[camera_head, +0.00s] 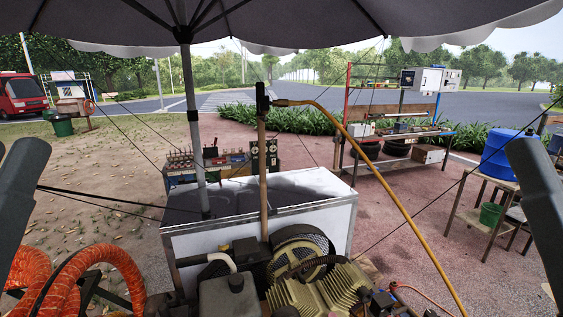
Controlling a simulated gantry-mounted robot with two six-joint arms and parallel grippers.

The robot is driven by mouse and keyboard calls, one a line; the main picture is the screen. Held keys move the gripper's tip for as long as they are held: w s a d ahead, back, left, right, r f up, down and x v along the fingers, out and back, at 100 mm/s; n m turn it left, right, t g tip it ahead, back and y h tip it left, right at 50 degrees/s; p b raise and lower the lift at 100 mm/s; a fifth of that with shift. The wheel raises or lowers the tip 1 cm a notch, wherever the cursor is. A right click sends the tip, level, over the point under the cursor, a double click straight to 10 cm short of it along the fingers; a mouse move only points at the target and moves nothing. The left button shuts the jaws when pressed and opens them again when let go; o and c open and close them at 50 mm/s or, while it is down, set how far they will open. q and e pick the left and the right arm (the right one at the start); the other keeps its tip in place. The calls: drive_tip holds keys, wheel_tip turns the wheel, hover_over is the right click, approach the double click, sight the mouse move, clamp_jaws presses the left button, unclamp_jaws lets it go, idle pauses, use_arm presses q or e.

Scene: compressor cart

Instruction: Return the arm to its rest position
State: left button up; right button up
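Dark grey links of my two arms stand at the left and right edges of the head view, angled up and inward. Neither gripper shows, so I cannot see whether either holds anything. A wooden post (263,180) rises in the middle, with a black fitting (263,98) at its top. A yellow-orange hose (374,172) runs from the fitting down to the lower right. The compressor (318,289) with its finned body and round flywheel sits at the bottom centre. No arm touches these things in view.
A white box cart (325,220) stands behind the compressor. An umbrella pole (193,130) rises left of the post. An orange coiled hose (112,262) lies lower left. A blue drum (507,154) stands on a table at right. A tool rack (350,115) is behind. Thin dark cords cross the view.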

use_arm(q)
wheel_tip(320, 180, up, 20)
drive_tip(key=p, duration=1.6)
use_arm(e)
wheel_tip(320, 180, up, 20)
